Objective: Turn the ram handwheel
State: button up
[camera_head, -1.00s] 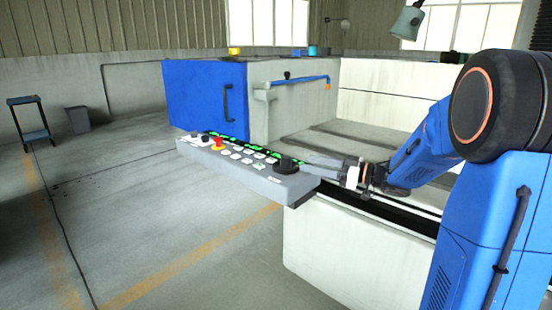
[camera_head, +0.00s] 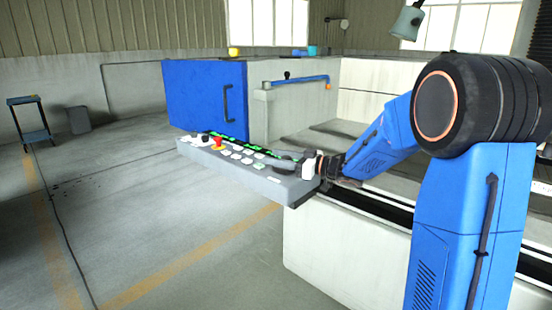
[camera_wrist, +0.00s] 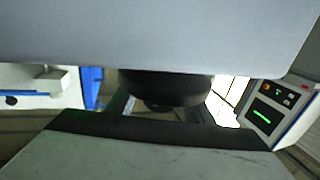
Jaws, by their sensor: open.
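The ram handwheel (camera_wrist: 165,86) is a black round knob on the near right end of the grey control panel (camera_head: 243,170). In the wrist view it stands out from the panel's pale face, which fills the top of the picture. My gripper (camera_head: 287,157) is at the knob and hides most of it in the head view.
A red stop button (camera_head: 218,142) and several small buttons sit farther along the panel. A blue cabinet door (camera_head: 205,98) with a dark handle stands behind. The white machine base (camera_head: 330,255) is below.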

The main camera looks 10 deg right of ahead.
jog(key=c, duration=1)
jog(key=shift+c, duration=0.2)
jog(key=shift+m+t, duration=0.3)
jog(key=m+t+h, duration=0.3)
jog(key=h, duration=0.1)
jog(key=shift+w+d, duration=0.25)
jog(key=shift+w, duration=0.15)
jog(key=shift+w+d+m+t+h, duration=0.1)
jog(key=shift+d+m+t+h, duration=0.1)
jog(key=shift+m+t+h, duration=0.4)
jog(key=shift+w+d+m+t+h, duration=0.1)
jog(key=shift+d+m+t+h, duration=0.2)
jog(key=shift+m+h, duration=0.6)
jog(key=shift+w+d+m+t+h, duration=0.1)
jog(key=shift+m+t+h, duration=0.35)
jog(key=shift+h, duration=0.65)
jog(key=shift+d+h, duration=0.1)
jog(key=shift+h, duration=0.2)
jog(key=o, duration=1)
jog(key=shift+o, duration=0.2)
